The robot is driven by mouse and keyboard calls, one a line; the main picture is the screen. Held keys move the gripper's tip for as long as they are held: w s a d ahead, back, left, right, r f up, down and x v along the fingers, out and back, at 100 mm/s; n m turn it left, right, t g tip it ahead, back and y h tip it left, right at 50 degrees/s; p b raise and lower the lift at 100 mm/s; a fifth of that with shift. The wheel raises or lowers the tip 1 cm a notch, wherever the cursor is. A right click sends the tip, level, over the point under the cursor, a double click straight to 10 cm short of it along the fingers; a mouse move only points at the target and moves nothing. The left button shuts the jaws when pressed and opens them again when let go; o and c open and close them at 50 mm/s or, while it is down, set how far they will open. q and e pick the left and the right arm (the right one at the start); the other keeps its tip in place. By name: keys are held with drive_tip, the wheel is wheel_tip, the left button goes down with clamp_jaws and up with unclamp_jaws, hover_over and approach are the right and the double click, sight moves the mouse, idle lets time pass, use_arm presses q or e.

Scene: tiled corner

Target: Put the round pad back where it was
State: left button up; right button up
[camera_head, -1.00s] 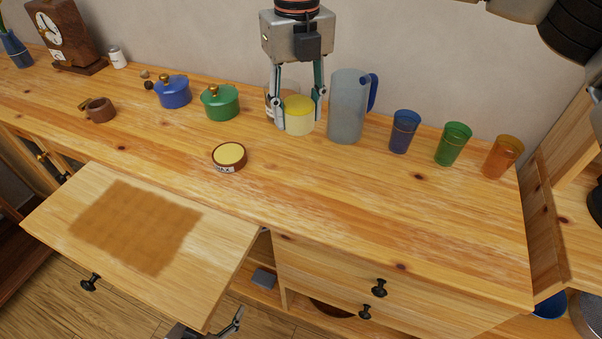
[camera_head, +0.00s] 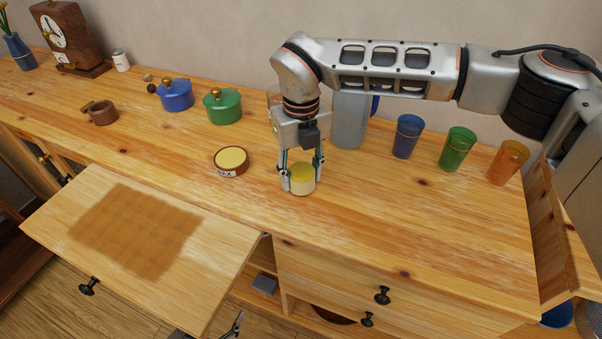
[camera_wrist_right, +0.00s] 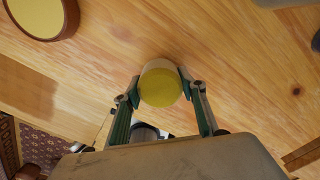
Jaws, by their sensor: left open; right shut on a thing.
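The round pad (camera_head: 302,179), a short pale cylinder with a yellow top, is between the fingers of my right gripper (camera_head: 302,177). My right gripper is shut on it, over the wooden counter just right of the wax tin. In the right wrist view the pad (camera_wrist_right: 160,84) shows between both fingertips. I cannot tell whether its underside touches the counter. The round wax tin (camera_head: 231,161), brown with a yellow top, stands open on the counter. A darker square patch (camera_head: 136,230) marks the pale board at the left front. My left gripper (camera_head: 236,324) is open and partly cut off at the bottom edge.
A blue pot (camera_head: 175,96), a green pot (camera_head: 222,107) and a brown cup (camera_head: 102,113) stand at the back left. A grey jug (camera_head: 349,122) is behind my right arm. Blue, green and orange (camera_head: 507,162) tumblers stand at the right. The front right counter is clear.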

sight(301, 169)
drive_tip(key=shift+f, duration=0.15)
drive_tip(key=o, duration=1)
drive_tip(key=shift+f, duration=0.1)
wheel_tip(301, 169, up, 12)
drive_tip(key=shift+r, duration=0.2)
drive_tip(key=shift+s, duration=0.1)
